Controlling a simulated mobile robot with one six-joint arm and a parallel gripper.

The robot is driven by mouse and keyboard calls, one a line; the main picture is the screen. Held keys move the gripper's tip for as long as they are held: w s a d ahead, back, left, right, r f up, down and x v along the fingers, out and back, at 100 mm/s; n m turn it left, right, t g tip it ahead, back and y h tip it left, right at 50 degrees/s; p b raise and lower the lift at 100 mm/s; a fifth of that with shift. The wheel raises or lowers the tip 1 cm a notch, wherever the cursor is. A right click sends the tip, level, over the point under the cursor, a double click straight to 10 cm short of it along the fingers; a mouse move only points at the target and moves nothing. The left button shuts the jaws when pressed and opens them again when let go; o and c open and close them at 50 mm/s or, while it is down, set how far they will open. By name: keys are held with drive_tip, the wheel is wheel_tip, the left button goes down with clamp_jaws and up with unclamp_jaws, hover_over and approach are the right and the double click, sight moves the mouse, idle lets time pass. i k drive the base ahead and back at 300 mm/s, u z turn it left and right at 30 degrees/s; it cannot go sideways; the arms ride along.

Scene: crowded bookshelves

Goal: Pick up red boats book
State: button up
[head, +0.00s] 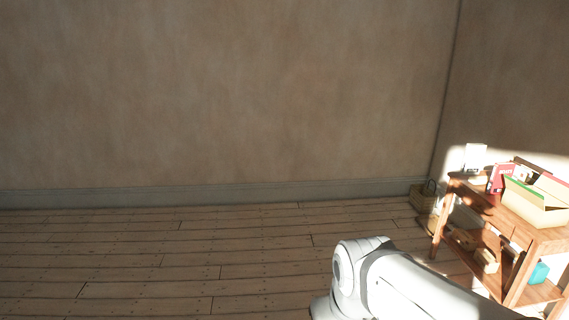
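A red book (497,179) stands on the top of a wooden shelf unit at the right of the head view. It has pale lettering on its cover, too small to read for certain, and it leans or stands behind a cream box. My white arm crosses the bottom right of the view, in front of the shelf's lower left. My gripper is outside the frame, so its state is hidden.
The wooden shelf (543,233) carries the cream box (535,208) and a white item (475,156) on top. A teal object (539,273) sits lower. A wicker basket (423,197) is on the floor left of it. The wooden floor (150,260) is clear to the left.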

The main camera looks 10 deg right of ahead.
sight(497, 184)
drive_tip(key=z, duration=0.8)
drive_tip(key=i, duration=1.15)
drive_tip(key=z, duration=0.75)
drive_tip(key=k, duration=0.75)
drive_tip(key=z, duration=0.15)
drive_tip(key=i, duration=1.4)
drive_tip(key=u, duration=0.1)
